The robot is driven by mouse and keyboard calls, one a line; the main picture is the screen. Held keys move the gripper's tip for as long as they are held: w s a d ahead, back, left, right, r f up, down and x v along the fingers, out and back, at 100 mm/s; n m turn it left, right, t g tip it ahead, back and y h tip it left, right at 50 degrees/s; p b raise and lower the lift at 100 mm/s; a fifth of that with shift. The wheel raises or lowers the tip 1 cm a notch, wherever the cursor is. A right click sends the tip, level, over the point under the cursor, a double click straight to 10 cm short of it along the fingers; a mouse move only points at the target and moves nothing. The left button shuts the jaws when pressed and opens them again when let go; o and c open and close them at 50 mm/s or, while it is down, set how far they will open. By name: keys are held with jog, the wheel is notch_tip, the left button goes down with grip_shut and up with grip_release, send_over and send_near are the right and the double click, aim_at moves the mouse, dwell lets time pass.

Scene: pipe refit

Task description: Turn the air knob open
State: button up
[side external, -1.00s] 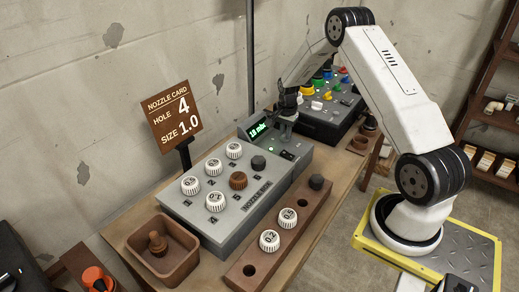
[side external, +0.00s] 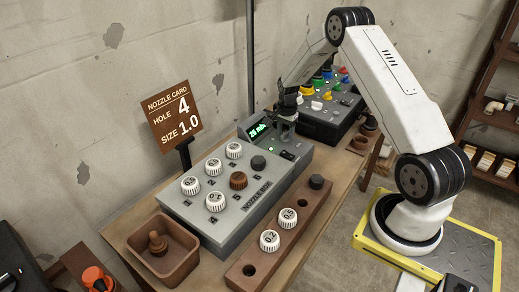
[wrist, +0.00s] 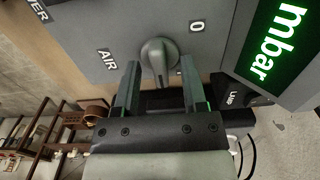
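The air knob (wrist: 158,52) is a round grey knob with a pointer ridge on the box face in the wrist view. Its ridge points down in that picture, toward my gripper. The label AIR (wrist: 107,60) is to its left and a 0 mark (wrist: 197,26) to its right. My gripper (wrist: 160,68) has its two fingers apart, one on each side of the knob's lower part, with gaps showing. In the side view my gripper (side external: 287,112) is at the far end of the nozzle box (side external: 262,205) and hides the knob.
A green display (side external: 258,130) beside my gripper shows an mbar reading; its unit also shows in the wrist view (wrist: 275,40). A second box (side external: 328,122) with coloured knobs stands behind. A nozzle card (side external: 172,110) stands left.

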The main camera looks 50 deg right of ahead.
aim_at(284, 134)
jog(key=shift+r, duration=3.9)
jog(key=shift+a+r, duration=0.15)
jog(key=shift+a, duration=0.2)
jog(key=s+a+r+n+t, duration=0.1)
jog(key=s+a+n, duration=0.4)
jog(key=a, duration=0.4)
jog(key=s+a+r+n, duration=0.2)
jog(key=s+a+n, duration=0.3)
jog(key=a+n, duration=0.2)
jog(key=s+a+r+n+t, duration=0.1)
jog(key=s+a+n, duration=0.4)
jog(key=a, duration=0.6)
jog(key=shift+s+a+r+n+t, duration=0.3)
jog(key=shift+s+a+r+n, duration=0.1)
jog(key=shift+r+n, duration=0.3)
